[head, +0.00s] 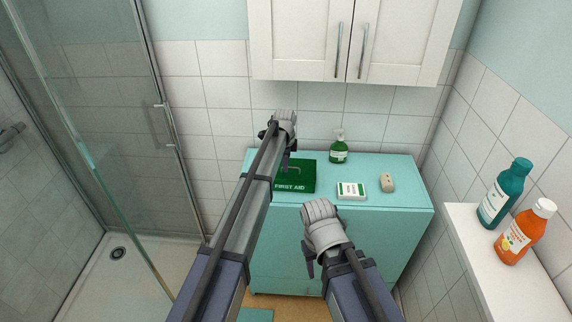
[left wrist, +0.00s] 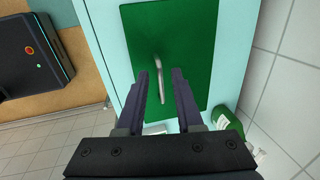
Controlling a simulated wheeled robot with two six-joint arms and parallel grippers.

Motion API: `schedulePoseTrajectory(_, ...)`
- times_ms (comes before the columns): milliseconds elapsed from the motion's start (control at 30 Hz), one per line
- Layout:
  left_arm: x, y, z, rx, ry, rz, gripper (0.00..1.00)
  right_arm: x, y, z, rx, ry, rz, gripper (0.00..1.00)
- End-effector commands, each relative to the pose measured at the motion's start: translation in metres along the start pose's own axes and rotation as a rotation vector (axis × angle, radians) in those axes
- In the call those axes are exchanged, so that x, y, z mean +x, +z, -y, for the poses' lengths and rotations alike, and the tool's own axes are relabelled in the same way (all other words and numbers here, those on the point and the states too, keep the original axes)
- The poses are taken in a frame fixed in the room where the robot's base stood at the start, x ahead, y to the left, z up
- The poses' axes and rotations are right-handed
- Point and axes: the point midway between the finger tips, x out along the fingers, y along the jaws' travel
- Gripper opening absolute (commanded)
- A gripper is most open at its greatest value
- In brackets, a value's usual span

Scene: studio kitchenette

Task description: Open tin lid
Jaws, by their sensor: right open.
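The green first aid tin (head: 295,181) stands on the turquoise cabinet, its lid flat and closed. In the left wrist view the green lid (left wrist: 196,35) fills the upper middle, with a thin grey handle (left wrist: 158,78) on it. My left gripper (head: 286,160) is over the tin, pointing down. In the left wrist view its two dark fingers (left wrist: 160,75) are apart, one on each side of the handle; I cannot tell whether they touch it. My right gripper (head: 309,264) is open and empty, lower, in front of the cabinet. The left arm hides part of the tin's left side.
On the turquoise cabinet (head: 400,205) are a green pump bottle (head: 339,152), a white-and-green box (head: 351,191) and a beige bar (head: 387,182). A ledge (head: 500,275) at right holds teal (head: 506,192) and orange (head: 525,232) bottles. A glass shower (head: 100,120) is at left.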

Motion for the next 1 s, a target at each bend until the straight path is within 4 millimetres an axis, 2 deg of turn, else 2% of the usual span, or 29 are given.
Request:
schedulePoseTrajectory(33, 0.0, 0.0, 0.0, 0.0, 0.0, 0.0, 0.28, 0.0, 0.0, 0.0, 0.0, 0.0, 0.0, 0.5)
schedulePoseTrajectory(300, 0.0, 0.0, -0.0001, 0.0, 0.0, 0.0, 0.0, 0.0, 0.0, 0.0, 0.0, 0.0, 0.0, 0.5)
schedulePoseTrajectory(1000, 0.0, -0.0001, -0.0002, 0.0, 0.0, 0.0, 0.0, 0.0, 0.0, 0.0, 0.0, 0.0, 0.0, 0.5)
